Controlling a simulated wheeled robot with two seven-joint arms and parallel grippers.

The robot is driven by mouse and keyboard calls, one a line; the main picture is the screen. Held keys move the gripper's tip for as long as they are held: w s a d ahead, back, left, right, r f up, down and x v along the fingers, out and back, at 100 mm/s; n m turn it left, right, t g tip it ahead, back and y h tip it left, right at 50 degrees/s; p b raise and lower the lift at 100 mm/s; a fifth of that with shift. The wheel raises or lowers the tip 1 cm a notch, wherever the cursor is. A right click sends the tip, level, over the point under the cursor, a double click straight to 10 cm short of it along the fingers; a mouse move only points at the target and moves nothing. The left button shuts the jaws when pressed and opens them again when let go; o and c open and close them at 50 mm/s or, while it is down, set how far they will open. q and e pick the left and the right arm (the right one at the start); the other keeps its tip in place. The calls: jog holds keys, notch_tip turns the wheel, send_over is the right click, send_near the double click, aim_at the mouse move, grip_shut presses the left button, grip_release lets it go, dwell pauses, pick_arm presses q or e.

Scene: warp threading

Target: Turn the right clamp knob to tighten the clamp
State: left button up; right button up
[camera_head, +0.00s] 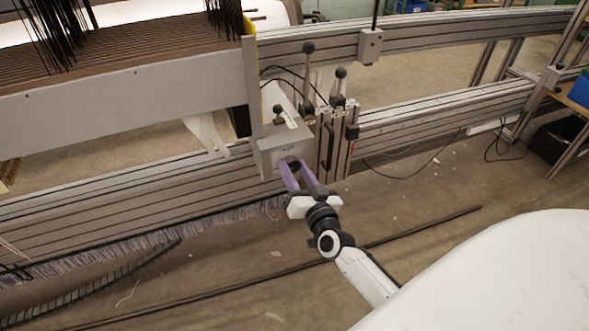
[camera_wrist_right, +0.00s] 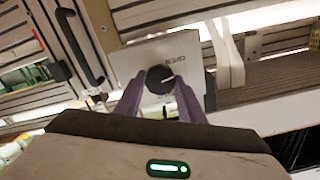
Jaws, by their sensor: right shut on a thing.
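The right clamp is a grey box (camera_head: 283,145) on the loom's rail, with a black knob (camera_head: 292,161) on its front face. In the right wrist view the round black knob (camera_wrist_right: 160,78) carries a white pointer line, and lettering shows beside it on the box face (camera_wrist_right: 185,56). My right gripper (camera_head: 300,175) reaches up to the box from below right. Its purple fingers sit on either side of the knob and are shut on it; they also show in the right wrist view (camera_wrist_right: 160,95). My left gripper is not in view.
Black ball-topped levers (camera_head: 338,88) stand just right of the box, and another (camera_head: 278,112) rises above it. Long grey rails (camera_head: 430,110) run across behind. The loom's heddle frame (camera_head: 130,90) is at the upper left. The floor in front is mostly open.

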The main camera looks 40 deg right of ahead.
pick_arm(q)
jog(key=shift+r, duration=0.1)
pick_arm(e)
jog(key=m, duration=0.2)
jog(key=shift+m, duration=1.2)
jog(key=m, duration=0.5)
jog(key=shift+f+m, duration=0.15)
jog(key=shift+m, duration=0.15)
jog(key=m, duration=0.2)
jog(key=shift+m+b, duration=0.3)
jog(key=shift+b, duration=0.1)
jog(key=m+b, duration=0.1)
jog(key=m, duration=0.2)
jog(key=shift+f+m, duration=0.1)
jog(key=shift+m, duration=0.2)
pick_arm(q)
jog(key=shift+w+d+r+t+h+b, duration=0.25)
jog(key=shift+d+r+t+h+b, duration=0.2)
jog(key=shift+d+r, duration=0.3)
pick_arm(e)
jog(key=shift+m, duration=1.8)
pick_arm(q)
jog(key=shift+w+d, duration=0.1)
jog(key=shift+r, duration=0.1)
pick_arm(e)
jog(key=o, duration=1)
